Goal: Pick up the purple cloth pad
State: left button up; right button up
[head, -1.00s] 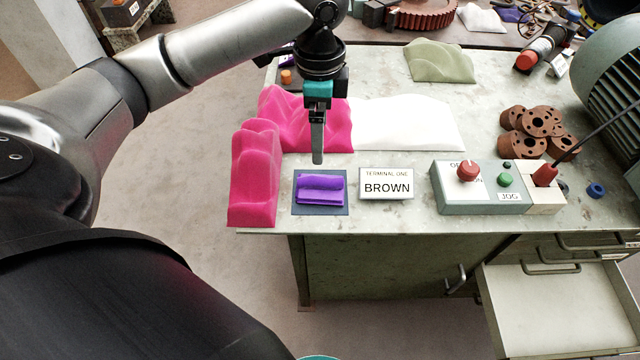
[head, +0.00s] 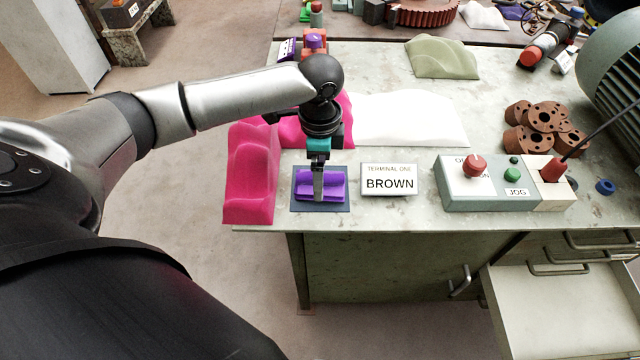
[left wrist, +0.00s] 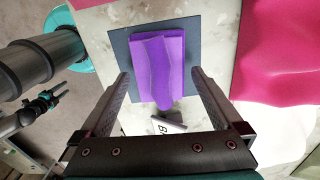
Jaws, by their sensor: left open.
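The purple cloth pad (head: 334,187) lies folded on a dark blue square mat (head: 322,208) near the front left of the workbench. My left gripper (head: 318,196) points straight down over the pad and hides a strip of its middle. In the left wrist view the pad (left wrist: 160,68) lies ahead between my two open fingers (left wrist: 158,80), with a gap on both sides. Neither finger is seen touching it. The mat (left wrist: 121,50) shows around the pad. My right gripper is not in view.
Pink wavy blocks (head: 250,185) stand close left of and behind the mat. A "BROWN" sign (head: 389,180) stands just to its right. Farther right are a control box (head: 490,190) and brown flanged pipes (head: 540,125). A drawer (head: 560,300) hangs open below the bench.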

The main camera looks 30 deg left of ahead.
pick_arm(q)
jog(key=shift+f, duration=0.9)
jog(key=shift+r, duration=0.1)
jog(key=c, duration=1.1)
